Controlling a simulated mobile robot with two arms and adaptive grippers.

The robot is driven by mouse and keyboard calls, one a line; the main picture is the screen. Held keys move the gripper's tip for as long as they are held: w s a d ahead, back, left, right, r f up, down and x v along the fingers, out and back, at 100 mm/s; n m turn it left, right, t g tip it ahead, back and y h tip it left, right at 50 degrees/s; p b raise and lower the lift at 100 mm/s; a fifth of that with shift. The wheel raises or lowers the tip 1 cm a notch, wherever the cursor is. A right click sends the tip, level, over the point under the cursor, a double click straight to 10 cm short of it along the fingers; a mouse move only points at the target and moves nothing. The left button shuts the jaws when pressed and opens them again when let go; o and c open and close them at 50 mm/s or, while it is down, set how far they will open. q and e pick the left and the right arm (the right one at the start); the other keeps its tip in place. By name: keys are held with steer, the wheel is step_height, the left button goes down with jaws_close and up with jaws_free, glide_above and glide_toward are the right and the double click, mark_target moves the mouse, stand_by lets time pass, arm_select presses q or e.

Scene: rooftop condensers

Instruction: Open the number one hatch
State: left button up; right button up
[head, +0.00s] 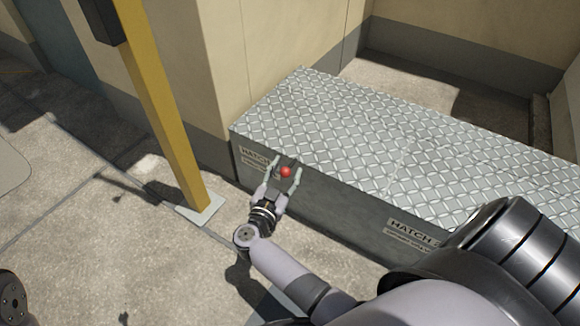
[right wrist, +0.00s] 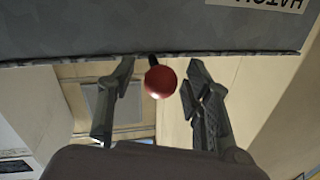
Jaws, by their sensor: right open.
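A low grey box with a diamond-plate top (head: 350,120) runs along the wall, and the top lies flat. A red ball knob (head: 286,172) stands at its front edge, near a left label (head: 255,156) whose number I cannot read. My right gripper (head: 287,166) is open, with one finger on each side of the knob. In the right wrist view the knob (right wrist: 160,82) sits on a short dark stem between the open fingers (right wrist: 157,82), with gaps on both sides. My left gripper is out of view.
A second label reading HATCH (head: 408,231) is on the box front farther right, its number unclear. A yellow post (head: 165,110) on a pale base plate stands left of the box. A beige wall corner (head: 240,60) rises behind. Concrete floor lies open at left.

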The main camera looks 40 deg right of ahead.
steer(key=shift+c, duration=0.5)
jaws_close()
stand_by(0.5)
